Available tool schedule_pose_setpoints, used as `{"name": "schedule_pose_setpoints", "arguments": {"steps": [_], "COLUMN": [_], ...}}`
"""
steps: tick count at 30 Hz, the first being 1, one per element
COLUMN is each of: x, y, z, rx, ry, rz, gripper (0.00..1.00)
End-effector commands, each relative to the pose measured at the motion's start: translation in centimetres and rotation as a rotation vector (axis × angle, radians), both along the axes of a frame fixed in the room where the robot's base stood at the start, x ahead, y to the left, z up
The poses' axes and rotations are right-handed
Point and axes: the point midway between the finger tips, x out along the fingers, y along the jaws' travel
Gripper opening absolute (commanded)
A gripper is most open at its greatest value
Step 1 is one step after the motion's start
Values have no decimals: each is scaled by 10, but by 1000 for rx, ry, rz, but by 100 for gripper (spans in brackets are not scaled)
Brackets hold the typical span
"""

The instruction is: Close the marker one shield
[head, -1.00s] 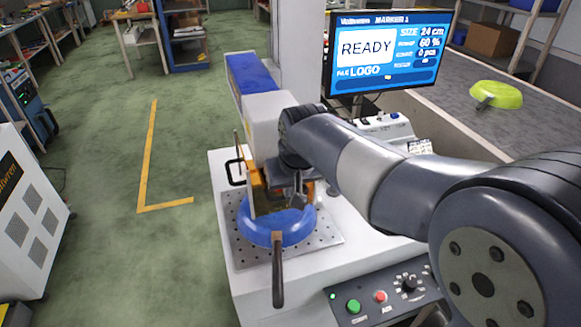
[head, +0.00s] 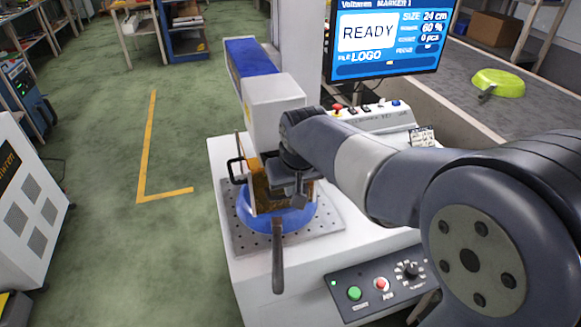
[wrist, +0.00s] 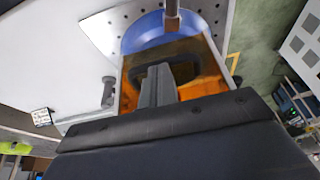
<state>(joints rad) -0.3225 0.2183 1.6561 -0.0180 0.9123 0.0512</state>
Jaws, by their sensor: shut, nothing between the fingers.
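The marker one shield, an orange see-through panel (head: 262,188), hangs below the white marking head, its lower edge over the blue pan (head: 250,219). In the wrist view the orange panel (wrist: 202,74) spans the space in front of my fingers, with a dark loop at its middle. My gripper (head: 299,201) is shut and empty at the panel's right side. In the wrist view my shut fingertips (wrist: 158,72) lie against or just before the panel; I cannot tell if they touch. The pan sits on the perforated plate (head: 322,223), its handle towards me.
The monitor (head: 388,38) reads READY. A button panel (head: 380,285) is on the front of the machine. A green pan (head: 497,82) lies on the grey conveyor (head: 520,112) at right. Open green floor (head: 100,200) lies at left.

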Motion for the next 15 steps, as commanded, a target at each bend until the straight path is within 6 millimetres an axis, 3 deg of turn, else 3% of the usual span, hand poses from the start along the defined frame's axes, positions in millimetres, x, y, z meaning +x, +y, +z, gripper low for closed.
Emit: {"name": "schedule_pose_setpoints", "arguments": {"steps": [1, 6, 15], "x": [1, 3, -21], "y": [-1, -2, -8], "z": [15, 43, 103], "rx": [2, 5, 6], "ry": [-5, -15, -20], "rz": [-1, -2, -1], "gripper": [0, 0, 0]}}
